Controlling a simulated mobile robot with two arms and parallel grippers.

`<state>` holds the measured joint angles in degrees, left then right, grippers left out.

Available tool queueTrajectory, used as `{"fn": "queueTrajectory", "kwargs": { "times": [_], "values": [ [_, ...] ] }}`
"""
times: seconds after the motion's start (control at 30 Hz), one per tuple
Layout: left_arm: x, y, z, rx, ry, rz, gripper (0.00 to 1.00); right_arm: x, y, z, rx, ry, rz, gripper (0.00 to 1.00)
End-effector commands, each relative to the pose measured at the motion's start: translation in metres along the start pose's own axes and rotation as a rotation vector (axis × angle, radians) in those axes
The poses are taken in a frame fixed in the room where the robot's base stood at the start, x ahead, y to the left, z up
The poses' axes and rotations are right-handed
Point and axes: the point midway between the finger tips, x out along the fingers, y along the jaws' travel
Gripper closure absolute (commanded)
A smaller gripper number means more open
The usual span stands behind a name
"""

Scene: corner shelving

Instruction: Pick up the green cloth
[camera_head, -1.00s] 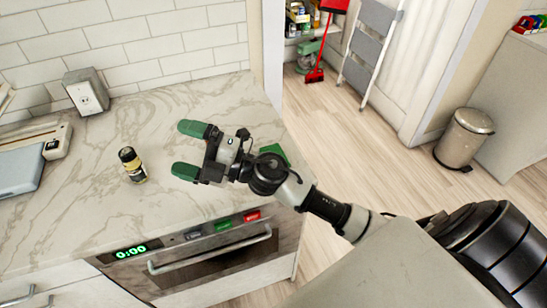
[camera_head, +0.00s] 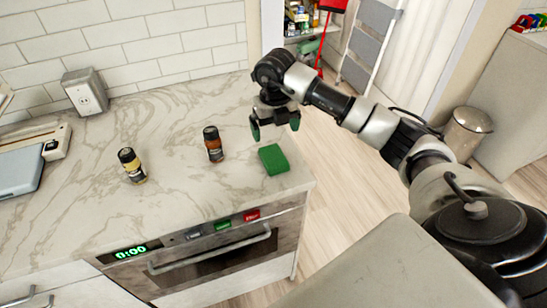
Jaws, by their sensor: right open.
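The green cloth (camera_head: 273,160) is a small folded rectangle lying flat on the marble counter, near its right edge. My right gripper (camera_head: 275,129) points down with its green-tipped fingers apart and empty. In the picture it sits just above the cloth's far side, and no contact shows. My left gripper is not in view.
A brown-red spice jar (camera_head: 213,144) stands on the marble counter (camera_head: 190,190) left of the cloth. A yellow-labelled jar (camera_head: 132,166) stands farther left. An oven (camera_head: 215,260) is under the front edge. A bin (camera_head: 467,132) stands on the floor at right.

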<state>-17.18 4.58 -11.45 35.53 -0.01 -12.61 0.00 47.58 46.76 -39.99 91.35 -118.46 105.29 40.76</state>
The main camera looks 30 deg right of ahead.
Motion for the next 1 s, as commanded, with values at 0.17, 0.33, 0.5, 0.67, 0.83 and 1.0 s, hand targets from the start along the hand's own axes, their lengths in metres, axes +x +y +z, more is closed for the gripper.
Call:
{"fn": "queueTrajectory", "kwargs": {
  "times": [0.17,0.33,0.5,0.67,0.83,1.0],
  "values": [
    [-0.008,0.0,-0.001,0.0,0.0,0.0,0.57,0.029,0.002,-0.002,-0.002,0.005,0.002,0.04],
    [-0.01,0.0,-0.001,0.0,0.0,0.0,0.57,0.042,0.002,-0.002,-0.004,0.003,0.003,0.04],
    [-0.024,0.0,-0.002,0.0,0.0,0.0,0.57,0.061,0.006,-0.005,-0.004,0.006,0.005,0.04],
    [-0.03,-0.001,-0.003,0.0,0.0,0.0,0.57,0.085,0.007,-0.005,-0.003,0.004,0.006,0.04],
    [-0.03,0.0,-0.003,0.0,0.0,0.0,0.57,0.094,0.006,-0.004,-0.004,0.0,0.005,0.04],
    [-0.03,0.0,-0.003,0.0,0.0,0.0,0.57,0.094,0.006,-0.004,-0.005,0.0,0.005,0.06]
  ]
}}
